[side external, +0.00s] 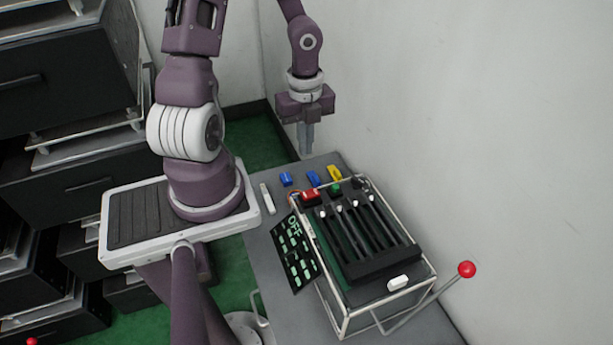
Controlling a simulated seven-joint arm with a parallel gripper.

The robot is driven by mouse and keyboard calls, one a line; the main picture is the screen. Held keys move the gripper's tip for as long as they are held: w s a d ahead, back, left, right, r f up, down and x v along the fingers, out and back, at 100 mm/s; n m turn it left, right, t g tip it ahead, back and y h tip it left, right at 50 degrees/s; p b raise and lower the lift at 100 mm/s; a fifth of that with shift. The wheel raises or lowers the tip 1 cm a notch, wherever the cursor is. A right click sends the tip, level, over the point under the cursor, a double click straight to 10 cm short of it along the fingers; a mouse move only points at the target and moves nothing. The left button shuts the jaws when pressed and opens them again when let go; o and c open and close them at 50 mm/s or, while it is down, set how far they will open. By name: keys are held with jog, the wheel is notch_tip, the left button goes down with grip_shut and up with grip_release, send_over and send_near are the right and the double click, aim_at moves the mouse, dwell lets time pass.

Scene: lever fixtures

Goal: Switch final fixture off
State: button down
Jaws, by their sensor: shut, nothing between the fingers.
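A metal-framed fixture box (338,312) stands on the grey table. Its top has several dark slider tracks (365,235) with pale knobs near their far ends. A red button (310,196) and a green button (336,189) sit at its far edge. A black panel (296,255) with green marks, seemingly reading OFF, is on its left side. A lever with a red ball (466,269) sticks out at the right front, angled up. I cannot tell which of these is the final fixture. My gripper (306,151) points down, shut and empty, above the table's far end, apart from the fixture.
Two blue pieces (286,179) and a yellow piece (334,173) lie in a row behind the box. A white strip (267,198) lies left of them. A pale wall (500,120) stands close on the right. Dark drawers (60,110) fill the left.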

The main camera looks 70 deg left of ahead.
aim_at(305, 194)
notch_tip(305, 194, down, 14)
dwell(0.6)
jog(key=shift+s+f, duration=0.1)
jog(key=shift+f, duration=0.15)
jog(key=shift+w+r, duration=0.25)
jog(key=shift+w, duration=0.65)
notch_tip(305, 194, up, 14)
